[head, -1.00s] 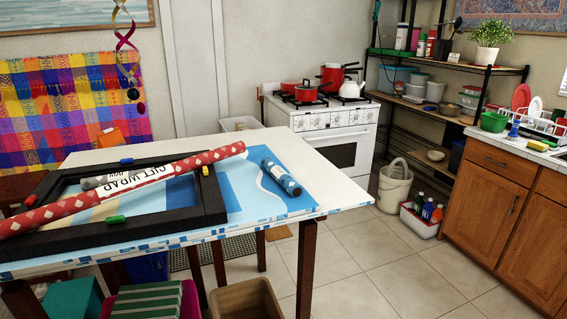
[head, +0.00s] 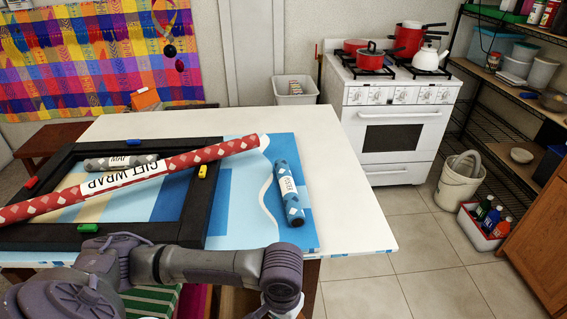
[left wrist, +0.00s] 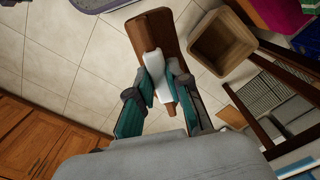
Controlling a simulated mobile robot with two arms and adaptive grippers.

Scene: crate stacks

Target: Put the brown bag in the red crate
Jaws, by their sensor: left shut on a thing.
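In the left wrist view my left gripper (left wrist: 160,82) is shut on a brown item with a white band (left wrist: 153,35), which looks like the brown bag. It hangs above the tiled floor. In the head view my left arm reaches along the table's front edge and its fingers are out of frame. A magenta-red box (left wrist: 278,14) shows at the top right of the left wrist view, cut off by the frame. I cannot tell whether it is the red crate. My right gripper is not in view.
An open brown bin (left wrist: 222,45) stands on the floor beside the held item in the left wrist view. The table (head: 345,215) carries a black frame and wrap rolls. A white box with red trim (head: 480,239) holds bottles.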

